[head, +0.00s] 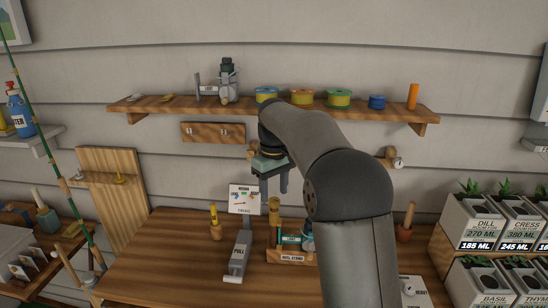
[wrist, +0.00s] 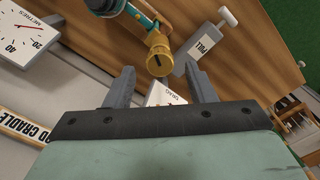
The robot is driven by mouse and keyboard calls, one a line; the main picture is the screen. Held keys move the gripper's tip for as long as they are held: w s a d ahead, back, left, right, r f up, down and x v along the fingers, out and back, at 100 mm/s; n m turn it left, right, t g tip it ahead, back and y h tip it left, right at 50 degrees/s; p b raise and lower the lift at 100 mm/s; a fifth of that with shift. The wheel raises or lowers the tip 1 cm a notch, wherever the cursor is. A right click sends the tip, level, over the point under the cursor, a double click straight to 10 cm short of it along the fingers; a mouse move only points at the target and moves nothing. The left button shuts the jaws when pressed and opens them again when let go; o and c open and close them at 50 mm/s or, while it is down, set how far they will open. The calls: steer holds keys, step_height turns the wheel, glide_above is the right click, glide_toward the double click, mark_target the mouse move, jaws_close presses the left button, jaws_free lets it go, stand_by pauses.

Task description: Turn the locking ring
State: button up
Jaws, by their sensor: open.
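A brass-coloured cylinder (head: 274,206) stands up at the reel on the reel stand (head: 291,257); it may be the locking ring, but no label confirms this. In the wrist view the brass piece (wrist: 158,56) has a dark slot and joins a teal and dark reel body (wrist: 128,12). My gripper (head: 273,190) is open and points down just above the brass piece in the head view. In the wrist view the brass piece shows between the fingertips of my gripper (wrist: 160,72), with no visible contact. My arm hides part of the reel's surroundings.
A grey lever marked PULL (head: 239,256) and an upright dial card (head: 244,199) stand left of the reel. A wall shelf (head: 190,104) with several spools is behind my arm. Plant boxes (head: 486,240) stand at right.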

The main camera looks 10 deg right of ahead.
mark_target(274, 200)
step_height(274, 200, up, 15)
steer(key=p, duration=0.2)
steer(key=shift+r, duration=0.1)
